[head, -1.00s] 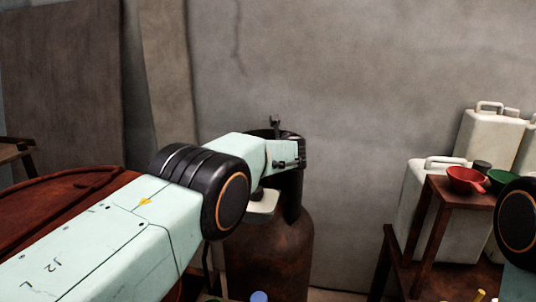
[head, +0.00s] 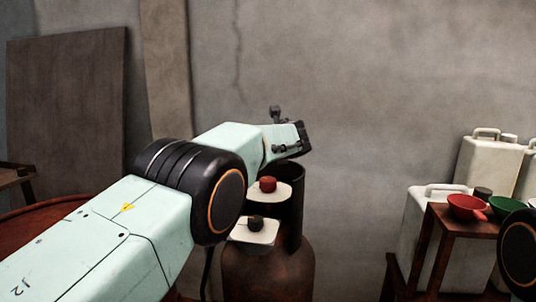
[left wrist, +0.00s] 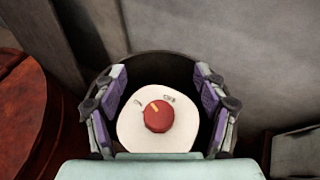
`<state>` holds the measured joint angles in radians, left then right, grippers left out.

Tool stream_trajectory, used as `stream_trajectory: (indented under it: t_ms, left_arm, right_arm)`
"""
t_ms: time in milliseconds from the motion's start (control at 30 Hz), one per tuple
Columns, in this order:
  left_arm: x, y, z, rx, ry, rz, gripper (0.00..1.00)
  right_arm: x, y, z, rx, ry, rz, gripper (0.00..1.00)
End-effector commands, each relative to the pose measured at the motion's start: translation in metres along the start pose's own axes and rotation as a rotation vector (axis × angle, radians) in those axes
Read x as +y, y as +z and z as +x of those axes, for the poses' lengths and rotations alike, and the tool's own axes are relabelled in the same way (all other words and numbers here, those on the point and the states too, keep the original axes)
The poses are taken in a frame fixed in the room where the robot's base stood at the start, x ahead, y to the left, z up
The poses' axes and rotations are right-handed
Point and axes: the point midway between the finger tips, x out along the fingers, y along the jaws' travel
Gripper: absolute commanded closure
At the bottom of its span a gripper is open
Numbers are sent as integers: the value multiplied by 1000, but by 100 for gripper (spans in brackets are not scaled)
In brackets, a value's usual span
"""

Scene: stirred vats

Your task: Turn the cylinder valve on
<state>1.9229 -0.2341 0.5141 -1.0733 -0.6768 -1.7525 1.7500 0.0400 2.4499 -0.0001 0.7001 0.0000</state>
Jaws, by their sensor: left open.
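The gas cylinder (head: 268,270) is rusty brown with a dark, open-sided collar, standing by the wall. Its red valve knob (head: 268,184) sits on a white plate inside the collar. My left gripper (head: 297,139) is above the collar in the head view. In the left wrist view its fingers (left wrist: 160,76) are open, one either side of the knob, empty.
A reddish vat (head: 40,225) stands at the left, close to my left arm. The wall is close behind the cylinder.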

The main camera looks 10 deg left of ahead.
Motion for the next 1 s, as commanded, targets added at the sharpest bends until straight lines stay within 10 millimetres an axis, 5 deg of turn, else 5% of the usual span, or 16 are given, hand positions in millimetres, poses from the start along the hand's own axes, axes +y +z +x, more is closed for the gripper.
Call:
stream_trajectory:
  t_ms: [233,400,600,767,1000]
  left_arm:
    - [1,34,-13,-53,-9,-26,29]
    - [20,57,-24,-132,17,78,29]
    - [32,62,-33,-231,-15,187,29]
    - [33,40,-38,-254,-101,253,29]
    - [33,-47,-38,-113,-267,295,29]
  right_arm:
    - [0,0,13,0,0,0,60]
    - [0,0,33,0,0,0,60]
    - [0,0,51,0,0,0,60]
    - [0,0,63,0,0,0,60]
    - [0,0,69,0,0,0,60]
